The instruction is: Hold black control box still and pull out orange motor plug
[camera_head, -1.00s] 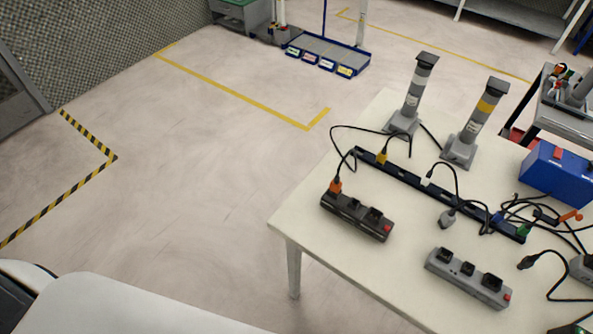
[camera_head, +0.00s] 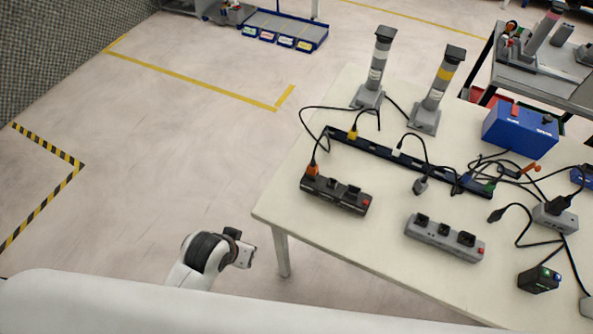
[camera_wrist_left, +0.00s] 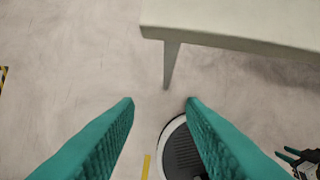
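The black control box (camera_head: 336,192), a dark strip with sockets and a red button, lies near the table's left edge. The orange motor plug (camera_head: 312,169) sits upright at its left end, with a black cable rising from it. My left arm (camera_head: 207,253) is low beside the table's near left corner, well away from the box. In the left wrist view my left gripper (camera_wrist_left: 160,102) is open and empty, with floor between its teal fingers. My right gripper (camera_wrist_left: 297,158) shows small at the lower right there, its teal fingers apart; it is outside the head view.
A grey socket box (camera_head: 444,237) lies right of the black one. A long dark cable rail (camera_head: 375,158), two lamp posts (camera_head: 376,70) and a blue case (camera_head: 520,131) stand behind. Loose cables cover the table's right side. The table corner (camera_wrist_left: 150,22) is ahead of the left gripper.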

